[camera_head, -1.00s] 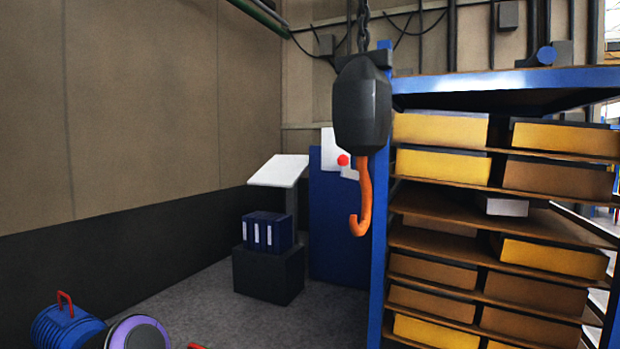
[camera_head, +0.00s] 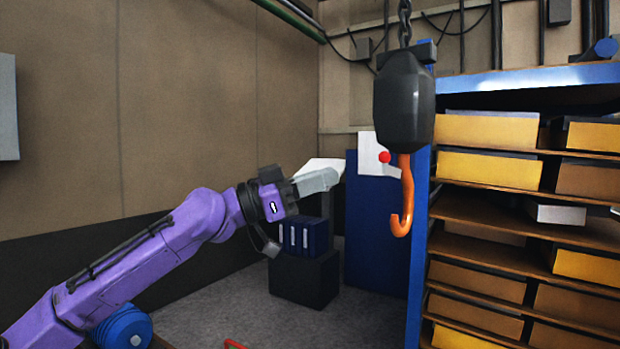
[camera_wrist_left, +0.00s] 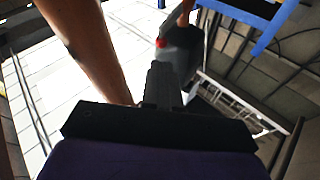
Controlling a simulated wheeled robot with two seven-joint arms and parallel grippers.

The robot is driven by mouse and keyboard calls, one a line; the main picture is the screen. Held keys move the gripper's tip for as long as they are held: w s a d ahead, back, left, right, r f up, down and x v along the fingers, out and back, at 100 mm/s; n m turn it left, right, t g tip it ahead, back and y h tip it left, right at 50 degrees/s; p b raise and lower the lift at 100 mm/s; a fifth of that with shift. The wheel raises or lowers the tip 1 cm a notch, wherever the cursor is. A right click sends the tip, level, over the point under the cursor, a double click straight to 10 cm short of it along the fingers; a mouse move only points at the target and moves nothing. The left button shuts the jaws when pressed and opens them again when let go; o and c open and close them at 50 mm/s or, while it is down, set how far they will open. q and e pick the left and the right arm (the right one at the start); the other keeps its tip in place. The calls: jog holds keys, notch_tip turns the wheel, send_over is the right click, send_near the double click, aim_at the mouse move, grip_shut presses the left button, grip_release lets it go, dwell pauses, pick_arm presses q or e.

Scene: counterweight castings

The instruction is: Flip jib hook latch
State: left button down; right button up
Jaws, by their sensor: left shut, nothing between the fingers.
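The orange hook (camera_head: 403,200) hangs below a black hook block (camera_head: 403,100) on a chain, right of centre in the head view. A small red knob (camera_head: 384,157) shows just left of the hook's shank. It also shows in the left wrist view (camera_wrist_left: 161,42), by the dark block (camera_wrist_left: 182,48). The latch itself cannot be made out clearly. My left gripper (camera_head: 335,177) is shut and empty, pointing right, left of the knob and apart from it in the picture. Its closed fingers show in the left wrist view (camera_wrist_left: 163,82). My right gripper is not in view.
A shelf rack (camera_head: 418,250) with yellow and brown bins stands right of the hook. A blue panel (camera_head: 370,230) stands behind it. Blue binders (camera_head: 305,237) sit on a black box (camera_head: 305,280) on the floor. A brown bar (camera_wrist_left: 85,40) crosses the left wrist view.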

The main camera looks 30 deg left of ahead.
aim_at(380, 160)
pick_arm(q)
jog(key=p+x, duration=0.3)
jog(key=x, duration=0.5)
jog(key=shift+w+d, duration=0.15)
jog(key=shift+w, duration=0.05)
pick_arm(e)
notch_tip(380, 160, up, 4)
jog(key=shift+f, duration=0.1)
